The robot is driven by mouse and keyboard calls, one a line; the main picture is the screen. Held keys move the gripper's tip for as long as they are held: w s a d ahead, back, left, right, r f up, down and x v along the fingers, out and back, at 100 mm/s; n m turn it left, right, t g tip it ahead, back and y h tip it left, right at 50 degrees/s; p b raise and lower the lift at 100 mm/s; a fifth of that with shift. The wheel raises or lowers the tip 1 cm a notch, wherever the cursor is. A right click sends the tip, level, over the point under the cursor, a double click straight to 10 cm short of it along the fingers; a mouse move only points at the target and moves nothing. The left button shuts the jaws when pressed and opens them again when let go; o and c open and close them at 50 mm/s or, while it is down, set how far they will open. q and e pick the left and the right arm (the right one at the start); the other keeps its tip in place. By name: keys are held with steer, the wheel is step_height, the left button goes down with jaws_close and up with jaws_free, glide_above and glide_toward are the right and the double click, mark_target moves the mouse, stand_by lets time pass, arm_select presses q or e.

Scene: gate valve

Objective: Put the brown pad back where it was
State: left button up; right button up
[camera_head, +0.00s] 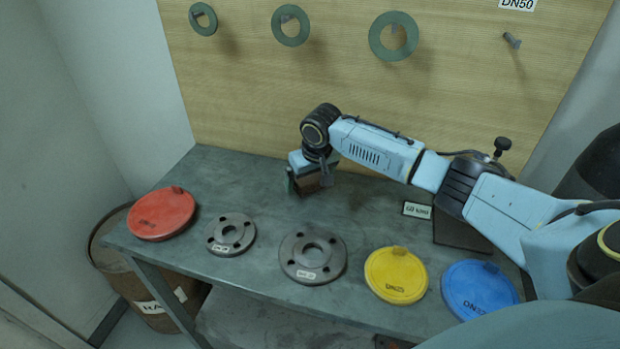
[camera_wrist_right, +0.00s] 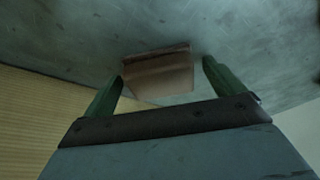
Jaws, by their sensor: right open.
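The brown pad (camera_head: 309,184) is on the grey table near the back, below my right gripper (camera_head: 307,186). In the right wrist view the brown pad (camera_wrist_right: 158,74) is a small block between the two green fingers of my right gripper (camera_wrist_right: 162,82). The fingers are apart, with a gap on either side of the pad. In the head view the gripper and wrist partly hide the pad. I cannot tell if a finger touches it. My left gripper is not in view.
On the table (camera_head: 240,185) lie a red disc (camera_head: 161,213), two grey flanges (camera_head: 231,234) (camera_head: 312,257), a yellow disc (camera_head: 396,275) and a blue disc (camera_head: 479,290). A small label (camera_head: 417,210) is at right. Green rings (camera_head: 393,36) hang on the back board. A rusty drum (camera_head: 150,305) stands left.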

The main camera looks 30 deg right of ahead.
steer(key=p+v, duration=0.1)
steer(key=v, duration=1.1)
steer(key=shift+r+p, duration=0.15)
steer(key=shift+p, duration=0.15)
